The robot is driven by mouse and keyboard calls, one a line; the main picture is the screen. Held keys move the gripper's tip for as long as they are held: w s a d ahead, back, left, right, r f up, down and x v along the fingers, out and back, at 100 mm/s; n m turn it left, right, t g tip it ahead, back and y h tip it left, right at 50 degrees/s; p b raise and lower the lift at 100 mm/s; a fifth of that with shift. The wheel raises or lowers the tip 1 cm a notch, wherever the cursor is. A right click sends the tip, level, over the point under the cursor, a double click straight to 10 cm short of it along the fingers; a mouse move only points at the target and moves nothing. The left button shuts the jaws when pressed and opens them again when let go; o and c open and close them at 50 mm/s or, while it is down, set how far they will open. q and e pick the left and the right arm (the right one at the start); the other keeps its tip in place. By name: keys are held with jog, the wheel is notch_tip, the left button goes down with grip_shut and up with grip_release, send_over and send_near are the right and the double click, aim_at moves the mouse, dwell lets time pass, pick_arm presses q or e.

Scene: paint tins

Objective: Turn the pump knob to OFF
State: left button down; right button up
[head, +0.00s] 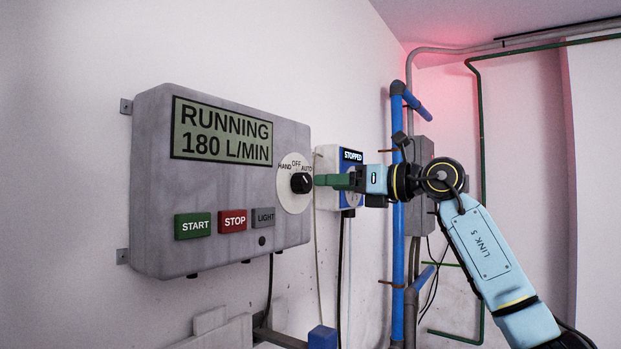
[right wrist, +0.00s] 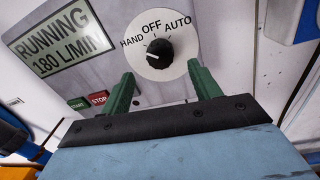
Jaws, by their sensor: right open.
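The black pump knob (head: 301,183) sits on a round white dial plate (head: 291,200) marked HAND, OFF and AUTO, on the right part of a grey control box. In the right wrist view, the knob (right wrist: 159,53) is ahead of my fingers, below the OFF label. A pale mark shows on it, but I cannot tell which label it points at. My right gripper (head: 319,180) is just right of the knob in the head view. In the right wrist view, its green fingers (right wrist: 160,69) are spread, with nothing between them. My left gripper is not in view.
The box's display (head: 221,132) reads RUNNING 180 L/MIN. START (head: 192,225), STOP (head: 233,221) and LIGHT (head: 264,217) buttons sit below. A blue and white unit (head: 350,157) labelled STOPPED is behind my right gripper. Blue pipes (head: 398,270) run up the corner.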

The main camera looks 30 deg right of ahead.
aim_at(308, 183)
jog(key=p+x, duration=0.1)
jog(key=x, duration=0.3)
jog(key=shift+w+a+r, duration=0.1)
jog(key=shift+w+a, duration=0.1)
jog(key=shift+w, duration=0.05)
jog(key=shift+w+a, duration=0.15)
jog(key=shift+w, duration=0.15)
jog(key=shift+w+a, duration=0.15)
jog(key=shift+w, duration=0.05)
jog(key=shift+c, duration=0.4)
jog(key=shift+w, duration=0.1)
jog(key=c, duration=0.9)
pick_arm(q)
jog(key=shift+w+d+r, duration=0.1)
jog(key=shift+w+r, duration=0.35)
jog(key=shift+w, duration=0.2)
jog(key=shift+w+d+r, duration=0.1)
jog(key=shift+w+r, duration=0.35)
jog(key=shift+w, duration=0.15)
